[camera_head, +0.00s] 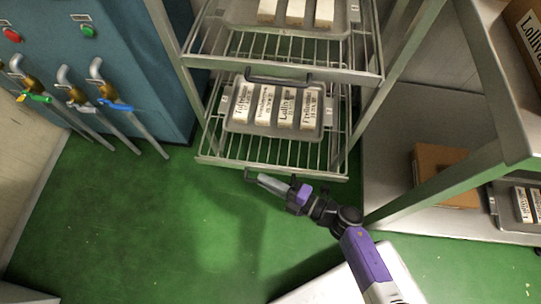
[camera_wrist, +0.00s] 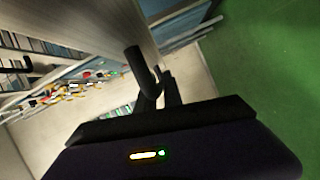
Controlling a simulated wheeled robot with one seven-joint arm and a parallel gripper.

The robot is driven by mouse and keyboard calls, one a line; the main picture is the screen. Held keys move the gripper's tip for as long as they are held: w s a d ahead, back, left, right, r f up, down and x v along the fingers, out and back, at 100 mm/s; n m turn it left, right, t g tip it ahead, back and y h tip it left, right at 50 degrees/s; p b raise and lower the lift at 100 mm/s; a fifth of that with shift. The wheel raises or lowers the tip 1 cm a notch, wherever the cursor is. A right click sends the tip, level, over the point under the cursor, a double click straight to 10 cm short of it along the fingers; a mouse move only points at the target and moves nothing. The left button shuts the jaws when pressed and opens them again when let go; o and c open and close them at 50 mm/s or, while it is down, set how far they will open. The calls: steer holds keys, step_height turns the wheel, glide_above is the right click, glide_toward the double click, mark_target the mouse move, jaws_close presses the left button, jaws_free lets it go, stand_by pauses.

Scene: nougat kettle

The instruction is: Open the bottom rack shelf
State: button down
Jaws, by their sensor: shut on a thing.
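The bottom rack shelf (camera_head: 225,160) is a wire shelf with a metal front rail, low over the green floor in the head view. A tray (camera_head: 237,128) with several white labelled bars lies on it. Its dark handle (camera_head: 248,174) shows at the front rail, partly hidden by my gripper. My gripper (camera_head: 262,179) is at this handle and shut on it, reaching from the lower right. In the wrist view, the dark fingers (camera_wrist: 158,92) show close up, and the exact contact is hard to make out.
Another wire shelf (camera_head: 270,68) with a dark handle is above. A blue cabinet (camera_head: 135,60) with levers and pipes stands left. A grey metal frame (camera_head: 415,185) with a cardboard box (camera_head: 440,172) is right. The green floor (camera_head: 150,230) in front is clear.

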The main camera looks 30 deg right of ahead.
steer(key=s+a, duration=0.4)
steer(key=s, duration=0.2)
steer(key=shift+s, duration=0.2)
steer(key=c, duration=1.5)
jaws_free()
steer(key=shift+a, duration=0.1)
steer(key=p+v, duration=0.1)
steer(key=v, duration=0.6)
steer(key=shift+s+d, duration=0.25)
steer(key=shift+s, duration=0.05)
steer(key=shift+s, duration=0.1)
